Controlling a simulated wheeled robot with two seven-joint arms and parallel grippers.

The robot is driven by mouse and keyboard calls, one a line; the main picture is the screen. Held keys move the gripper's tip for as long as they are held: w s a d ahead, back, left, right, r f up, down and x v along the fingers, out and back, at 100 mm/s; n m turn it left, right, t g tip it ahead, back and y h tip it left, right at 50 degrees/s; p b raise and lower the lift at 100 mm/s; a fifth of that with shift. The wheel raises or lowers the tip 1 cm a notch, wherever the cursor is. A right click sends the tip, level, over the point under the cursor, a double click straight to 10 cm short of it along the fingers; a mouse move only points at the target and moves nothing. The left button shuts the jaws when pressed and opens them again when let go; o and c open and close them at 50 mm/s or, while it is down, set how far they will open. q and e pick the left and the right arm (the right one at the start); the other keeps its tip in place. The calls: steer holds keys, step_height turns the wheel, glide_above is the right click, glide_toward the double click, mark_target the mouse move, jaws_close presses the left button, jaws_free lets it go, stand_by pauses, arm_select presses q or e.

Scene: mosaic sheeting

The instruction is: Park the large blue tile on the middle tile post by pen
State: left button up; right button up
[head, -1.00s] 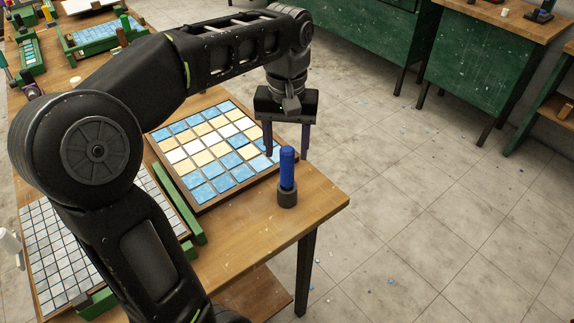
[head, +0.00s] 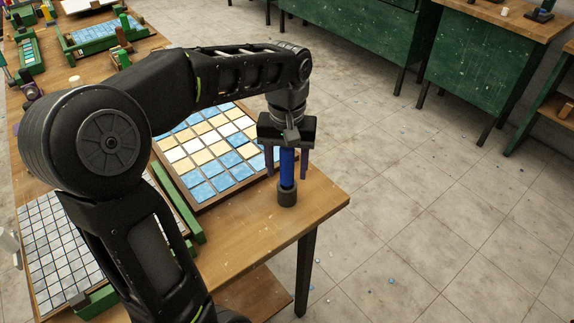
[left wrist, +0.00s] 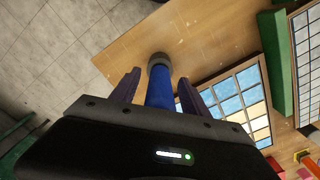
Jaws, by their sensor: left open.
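A blue pen (head: 287,170) stands upright in a dark round holder (head: 287,196) near the table's corner. My left gripper (head: 287,176) is open, with one finger on each side of the pen's upper part. In the left wrist view the blue pen (left wrist: 160,92) lies between the two spread fingers, and the holder (left wrist: 159,60) shows beyond them. I cannot tell whether the fingers touch the pen. A framed panel (head: 215,155) of blue, cream and white tiles lies behind the gripper. I cannot single out the large blue tile or the middle tile post. My right gripper is not in view.
A grey-white tile sheet (head: 60,250) with green bars lies at the left, partly behind my arm. Green racks (head: 105,36) stand on the table's far end. The wooden table's corner (head: 325,200) is bare. Green cabinets (head: 470,60) stand across the floor.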

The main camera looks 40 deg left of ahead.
arm_select(q)
steer(key=shift+f, duration=0.6)
steer(key=shift+c, duration=0.4)
jaws_close()
stand_by(0.4)
